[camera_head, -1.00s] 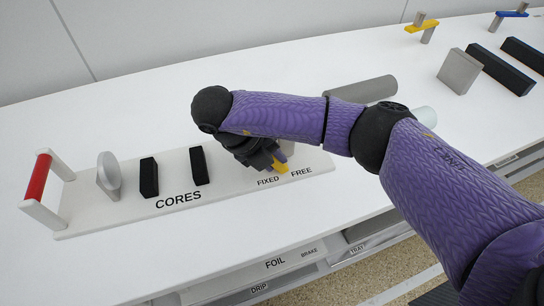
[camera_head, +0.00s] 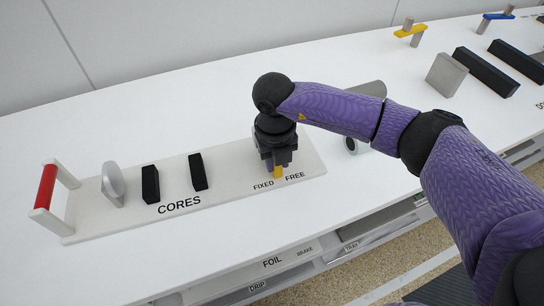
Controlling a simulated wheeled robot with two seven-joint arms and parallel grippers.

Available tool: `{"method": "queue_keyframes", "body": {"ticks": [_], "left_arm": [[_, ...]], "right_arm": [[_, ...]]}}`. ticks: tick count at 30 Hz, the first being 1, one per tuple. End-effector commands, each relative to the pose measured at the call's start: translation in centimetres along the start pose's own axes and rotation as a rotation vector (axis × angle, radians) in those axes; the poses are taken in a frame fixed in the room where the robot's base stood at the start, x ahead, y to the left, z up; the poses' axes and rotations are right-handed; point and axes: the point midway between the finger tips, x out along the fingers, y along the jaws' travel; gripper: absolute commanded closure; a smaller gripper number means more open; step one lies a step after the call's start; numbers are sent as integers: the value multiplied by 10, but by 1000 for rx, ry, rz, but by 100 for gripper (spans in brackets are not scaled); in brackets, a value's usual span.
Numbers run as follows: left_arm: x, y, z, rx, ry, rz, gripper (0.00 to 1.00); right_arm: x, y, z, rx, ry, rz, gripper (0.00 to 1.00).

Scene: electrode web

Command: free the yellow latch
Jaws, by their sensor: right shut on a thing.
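The yellow latch (camera_head: 278,172) shows as a small yellow piece at the right end of the white CORES board (camera_head: 228,188), between the printed words FIXED and FREE. My right gripper (camera_head: 277,164) points down over it and is shut on it. The gripper hides most of the latch and whatever it is mounted on. My left gripper is not in view.
The board also carries a red-handled bracket (camera_head: 47,187), a grey disc (camera_head: 113,184) and two black blocks (camera_head: 150,184). Another yellow piece (camera_head: 410,30) and dark bars (camera_head: 487,72) stand at the far right.

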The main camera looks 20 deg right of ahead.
Motion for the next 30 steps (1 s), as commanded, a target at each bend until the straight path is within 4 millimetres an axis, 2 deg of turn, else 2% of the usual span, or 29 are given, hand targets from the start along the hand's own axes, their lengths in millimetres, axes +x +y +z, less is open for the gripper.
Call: {"method": "queue_keyframes", "body": {"ticks": [5, 15, 30], "left_arm": [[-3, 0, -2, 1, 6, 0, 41], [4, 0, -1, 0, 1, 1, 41], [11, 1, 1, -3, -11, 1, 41]], "right_arm": [[0, -9, 0, 5, -1, 162, 100], [6, -20, 0, 4, 0, 426, 100], [9, -27, 0, 0, 1, 595, 100]]}}
